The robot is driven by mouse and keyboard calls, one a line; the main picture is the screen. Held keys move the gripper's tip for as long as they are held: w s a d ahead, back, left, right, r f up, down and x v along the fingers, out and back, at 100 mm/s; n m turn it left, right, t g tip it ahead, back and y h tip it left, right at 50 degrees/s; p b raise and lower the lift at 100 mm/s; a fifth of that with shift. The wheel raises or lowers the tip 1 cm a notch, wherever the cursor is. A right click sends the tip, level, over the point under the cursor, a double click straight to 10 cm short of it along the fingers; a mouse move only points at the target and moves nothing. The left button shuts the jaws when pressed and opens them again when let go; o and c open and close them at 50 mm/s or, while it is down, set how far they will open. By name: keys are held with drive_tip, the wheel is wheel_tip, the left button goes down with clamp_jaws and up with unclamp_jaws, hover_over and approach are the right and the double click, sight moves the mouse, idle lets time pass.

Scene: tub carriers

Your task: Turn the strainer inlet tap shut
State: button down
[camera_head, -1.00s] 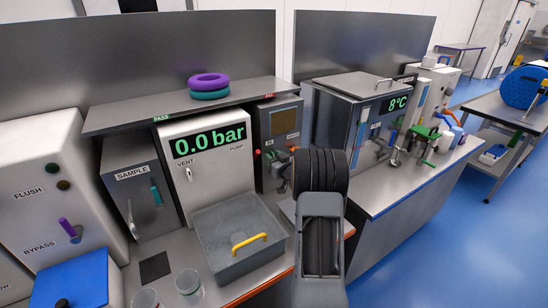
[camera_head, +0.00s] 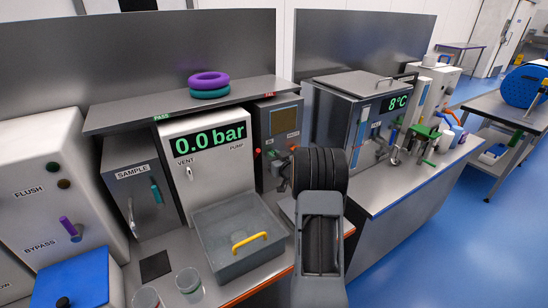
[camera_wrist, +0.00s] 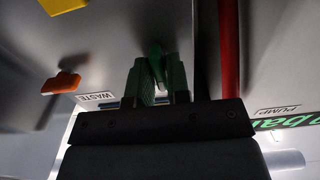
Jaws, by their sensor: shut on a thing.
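In the wrist view a green lever (camera_wrist: 155,62) stands between the green-padded fingers of my gripper (camera_wrist: 159,82), which is shut on it. I cannot read a label for this lever, so I cannot tell from writing that it is the strainer inlet tap. In the head view my dark arm covers most of the gripper. Only a grey wrist part shows left of the arm, in front of the grey panel unit (camera_head: 277,135) with a screen. The lever is hidden there.
In the wrist view an orange handle (camera_wrist: 61,83) is near the WASTE label, and a red pipe (camera_wrist: 229,50) runs close on the right.

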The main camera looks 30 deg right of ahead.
drive_tip(key=m, duration=0.4)
drive_tip(key=shift+d+m+p, duration=0.1)
drive_tip(key=shift+m+p, duration=0.2)
drive_tip(key=shift+m, duration=0.1)
drive_tip(key=m+p, duration=0.1)
drive_tip(key=m, duration=0.3)
drive_tip(key=shift+m, duration=0.3)
drive_tip(key=m+p, duration=0.1)
drive_tip(key=m, duration=0.3)
drive_tip(key=shift+d+p, duration=0.1)
drive_tip(key=shift+p, duration=0.2)
drive_tip(key=shift+f+m+p, duration=0.15)
drive_tip(key=shift+m+p, duration=0.4)
drive_tip(key=shift+m, duration=1.55)
drive_tip(key=c, duration=1.1)
unclamp_jaws()
drive_tip(key=shift+c, duration=0.2)
drive_tip(key=shift+s, duration=0.15)
drive_tip(key=s+b, duration=0.2)
drive_tip(key=s, duration=1.1)
drive_tip(key=shift+s+a, duration=0.3)
drive_tip(key=shift+a, duration=0.1)
